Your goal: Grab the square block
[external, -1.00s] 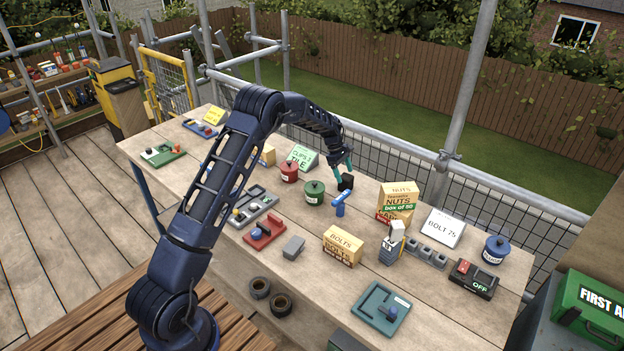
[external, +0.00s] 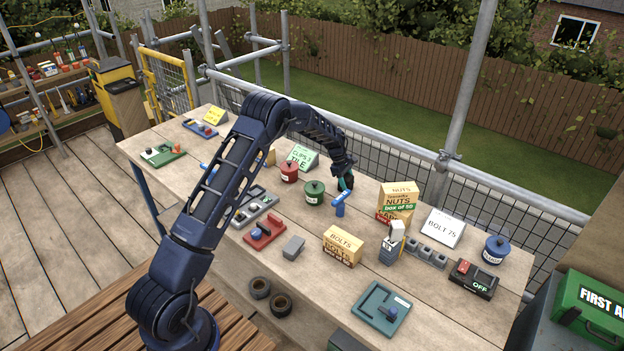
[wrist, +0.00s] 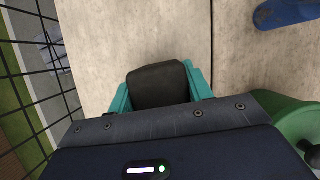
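The dark, square-looking block (wrist: 160,86) is between the teal fingers of my gripper (wrist: 160,88) in the wrist view. A finger lies along each side of it, with no clear gap. I cannot tell whether they press on it. In the external view my gripper (external: 346,181) is down at the tabletop near the back edge, and the block is mostly hidden by it.
A blue object (external: 340,203) stands close in front of my gripper. A green pot (external: 314,193) is to its left and a nuts box (external: 397,197) to its right. A grey block (external: 293,247) lies nearer the front. Mesh fencing (wrist: 45,60) runs behind the table.

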